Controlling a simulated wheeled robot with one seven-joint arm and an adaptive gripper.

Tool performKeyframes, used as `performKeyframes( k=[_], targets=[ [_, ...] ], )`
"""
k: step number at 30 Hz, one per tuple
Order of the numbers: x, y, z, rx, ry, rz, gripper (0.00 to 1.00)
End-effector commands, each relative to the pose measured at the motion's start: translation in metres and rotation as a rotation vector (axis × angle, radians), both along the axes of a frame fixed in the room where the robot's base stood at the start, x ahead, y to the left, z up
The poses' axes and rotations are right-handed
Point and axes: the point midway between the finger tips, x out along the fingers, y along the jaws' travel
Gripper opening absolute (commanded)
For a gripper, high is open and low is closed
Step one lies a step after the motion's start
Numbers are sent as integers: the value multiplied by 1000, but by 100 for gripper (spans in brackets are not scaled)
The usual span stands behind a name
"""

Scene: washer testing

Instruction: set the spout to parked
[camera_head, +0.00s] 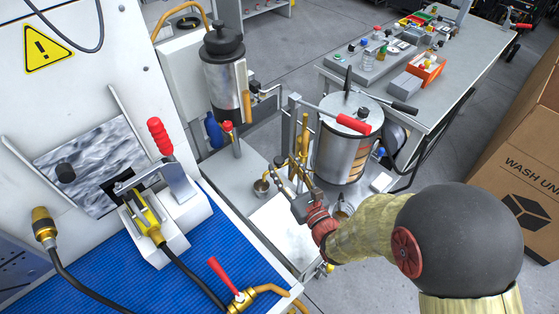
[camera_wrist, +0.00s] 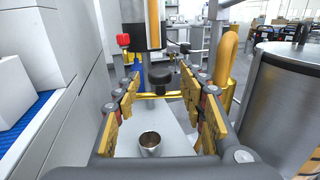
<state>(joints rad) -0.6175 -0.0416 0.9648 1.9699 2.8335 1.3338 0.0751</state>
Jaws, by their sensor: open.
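The brass fitting (camera_head: 303,142) stands upright beside the steel drum in the head view; I take it to be part of the spout, but its exact shape is unclear. In the wrist view a horizontal brass tube (camera_wrist: 160,95) with a black knob (camera_wrist: 159,77) appears between my fingers, beyond or near their tips; contact cannot be told. A curved yellow tube (camera_wrist: 227,62) rises just right of my fingers. My gripper (camera_wrist: 161,86) is open, with fingers apart and nothing held. It also shows in the head view (camera_head: 288,186), near the fitting's base.
A small metal cup (camera_head: 261,188) stands on the pale tray, and also shows below my fingers (camera_wrist: 150,142). The steel drum (camera_head: 341,150) is close on the right. A red-handled lever (camera_head: 345,118) reaches across its top. A red-topped post (camera_head: 230,138) stands left.

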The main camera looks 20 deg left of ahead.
Motion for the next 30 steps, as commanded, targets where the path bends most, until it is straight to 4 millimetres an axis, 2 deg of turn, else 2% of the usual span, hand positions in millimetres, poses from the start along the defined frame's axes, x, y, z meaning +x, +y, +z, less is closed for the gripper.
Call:
performKeyframes(
  k=[6, 12, 25, 30],
  targets=[
    [-28, -37, 0, -1, 1, -1, 41],
    [-44, -59, 0, -1, 0, -1, 41],
    [-51, -66, 0, -1, 0, 1, 41],
    [-43, -75, 5, -4, 6, -22, 31]
  ],
)
